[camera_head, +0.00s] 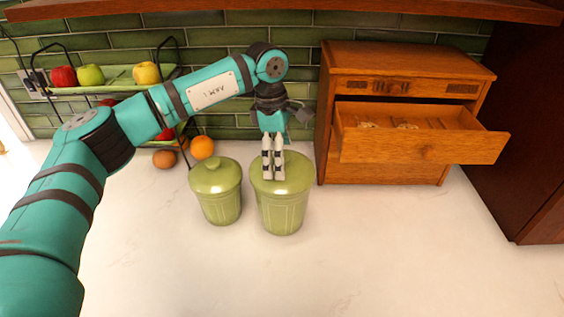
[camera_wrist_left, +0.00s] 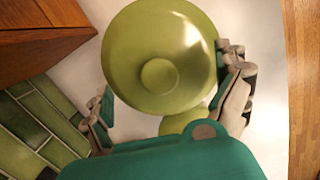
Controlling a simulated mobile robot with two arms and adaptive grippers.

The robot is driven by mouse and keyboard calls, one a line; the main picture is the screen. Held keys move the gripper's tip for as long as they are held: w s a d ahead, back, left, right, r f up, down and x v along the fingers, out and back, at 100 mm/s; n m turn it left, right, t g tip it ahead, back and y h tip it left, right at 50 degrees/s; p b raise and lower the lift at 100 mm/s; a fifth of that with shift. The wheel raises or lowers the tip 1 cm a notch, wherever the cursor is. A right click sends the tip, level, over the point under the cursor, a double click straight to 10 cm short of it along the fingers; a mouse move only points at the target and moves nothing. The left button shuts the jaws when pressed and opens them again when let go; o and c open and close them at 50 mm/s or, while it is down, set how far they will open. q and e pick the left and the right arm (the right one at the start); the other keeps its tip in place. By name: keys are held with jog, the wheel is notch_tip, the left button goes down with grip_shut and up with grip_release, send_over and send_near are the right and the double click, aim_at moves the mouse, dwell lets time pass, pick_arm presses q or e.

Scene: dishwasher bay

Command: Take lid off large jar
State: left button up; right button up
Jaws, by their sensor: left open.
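The large green jar (camera_head: 284,214) stands upright on the white counter with its lid (camera_head: 298,175) on. The lid is round, with a knob at its centre that the fingers cover in the head view. My left gripper (camera_head: 272,176) points down over this lid. In the left wrist view the lid (camera_wrist_left: 135,50) and its round knob (camera_wrist_left: 159,76) face the camera, and the open fingers of my left gripper (camera_wrist_left: 172,98) are spread apart to the left and right below the knob. I cannot tell whether they touch the lid. My right gripper is out of view.
A smaller lidded green jar (camera_head: 220,208) stands close on the left. A wooden cabinet (camera_head: 348,80) with an open drawer (camera_head: 415,146) is on the right. An orange (camera_head: 202,147) and a fruit rack (camera_head: 110,80) are behind. The front counter is clear.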

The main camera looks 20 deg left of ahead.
pick_arm(q)
jog(key=shift+d+f, duration=0.15)
jog(key=shift+f, duration=0.6)
jog(key=shift+s, duration=0.1)
jog(key=c, duration=1.1)
jog(key=shift+s, duration=0.1)
jog(key=c, duration=0.5)
